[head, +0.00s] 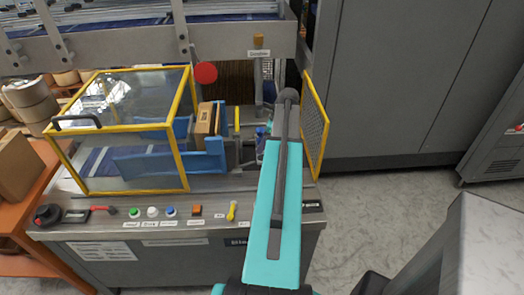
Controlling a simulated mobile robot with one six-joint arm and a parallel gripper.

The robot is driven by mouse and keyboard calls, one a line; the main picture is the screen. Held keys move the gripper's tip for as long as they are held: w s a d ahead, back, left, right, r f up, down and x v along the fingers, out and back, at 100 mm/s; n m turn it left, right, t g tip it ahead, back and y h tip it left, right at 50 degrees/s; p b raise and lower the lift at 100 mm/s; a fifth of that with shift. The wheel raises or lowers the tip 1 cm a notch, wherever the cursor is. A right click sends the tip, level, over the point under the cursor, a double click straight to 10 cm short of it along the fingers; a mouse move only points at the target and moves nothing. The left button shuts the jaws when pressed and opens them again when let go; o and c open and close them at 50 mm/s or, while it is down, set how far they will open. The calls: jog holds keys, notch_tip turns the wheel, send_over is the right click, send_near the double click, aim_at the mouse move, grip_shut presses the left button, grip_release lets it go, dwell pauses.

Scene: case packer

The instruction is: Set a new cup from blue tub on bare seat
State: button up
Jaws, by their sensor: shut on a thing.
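My gripper is not visible; my own teal and grey arm reaches up the middle of the head view and covers the area behind it. A small blue and pale piece shows just left of the arm, beside the machine's right end; it is too small and too covered to name. I cannot make out a suction cup, a bare seat or a blue tub in this view. The case packer's bench (100,222) stands at the left and centre, with a brown carton (206,120) held upright between blue guides (205,160).
A yellow-framed clear guard (130,105) covers the bench's left part. A yellow mesh panel (316,125) stands at its right end. Buttons and a yellow lever (232,211) line the front edge. Grey cabinets (410,80) stand behind. The floor (385,205) at right shows bare.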

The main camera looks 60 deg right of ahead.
jog(key=shift+f, duration=0.15)
jog(key=shift+f+p, duration=0.45)
jog(key=shift+f, duration=1.25)
jog(key=shift+f, duration=0.15)
jog(key=o, duration=1)
jog(key=shift+r, duration=0.2)
jog(key=shift+b+v, duration=1.35)
jog(key=shift+v, duration=4.6)
